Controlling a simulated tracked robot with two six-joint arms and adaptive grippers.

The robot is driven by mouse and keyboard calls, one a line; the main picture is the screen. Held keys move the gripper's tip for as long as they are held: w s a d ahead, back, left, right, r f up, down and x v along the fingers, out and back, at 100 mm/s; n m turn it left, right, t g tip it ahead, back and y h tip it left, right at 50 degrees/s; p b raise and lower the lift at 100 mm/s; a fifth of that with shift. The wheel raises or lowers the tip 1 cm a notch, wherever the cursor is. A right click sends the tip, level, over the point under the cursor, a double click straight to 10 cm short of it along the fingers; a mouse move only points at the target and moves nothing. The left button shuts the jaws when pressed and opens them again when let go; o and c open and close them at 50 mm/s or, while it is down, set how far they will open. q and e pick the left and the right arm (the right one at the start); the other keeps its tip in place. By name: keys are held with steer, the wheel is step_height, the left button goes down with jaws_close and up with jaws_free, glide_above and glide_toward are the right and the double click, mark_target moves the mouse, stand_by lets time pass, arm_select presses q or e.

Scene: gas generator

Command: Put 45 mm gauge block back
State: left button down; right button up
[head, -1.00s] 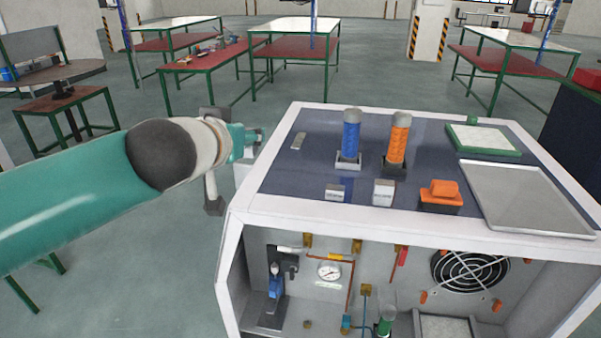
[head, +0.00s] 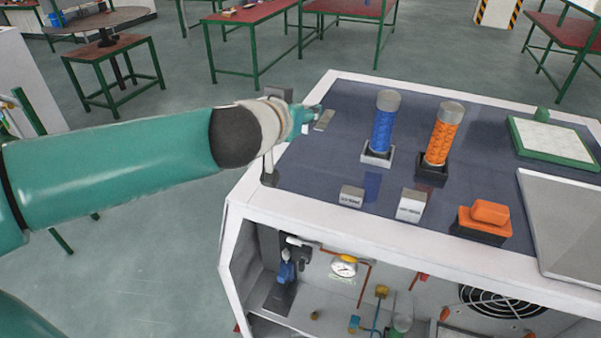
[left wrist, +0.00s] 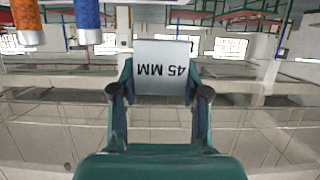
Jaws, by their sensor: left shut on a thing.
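My left gripper (head: 310,114) is at the left edge of the dark blue top of the white generator cabinet (head: 345,85). In the left wrist view the gripper (left wrist: 160,86) is shut on a pale grey gauge block (left wrist: 161,63), whose "45 MM" label reads upside down. My right gripper is not in view.
A blue cylinder (head: 384,122) and an orange cylinder (head: 443,135) stand upright in square bases. An orange piece on a black base (head: 484,226), a silver tray (head: 568,220) and a green-framed pad (head: 553,142) lie to the right. Bare top shows between the plate and the front blocks.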

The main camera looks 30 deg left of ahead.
arm_select(q)
steer(key=b, duration=0.2)
glide_above(300, 187)
step_height(300, 187, down, 10)
steer(key=shift+s+f, duration=0.1)
steer(key=shift+f, duration=0.05)
steer(key=shift+f+b, duration=1)
steer(key=shift+f, duration=1.25)
steer(key=shift+f, duration=0.1)
steer(key=c, duration=0.6)
jaws_free()
steer(key=shift+r, duration=0.2)
steer(key=shift+p+v, duration=0.65)
steer(key=shift+v, duration=5.3)
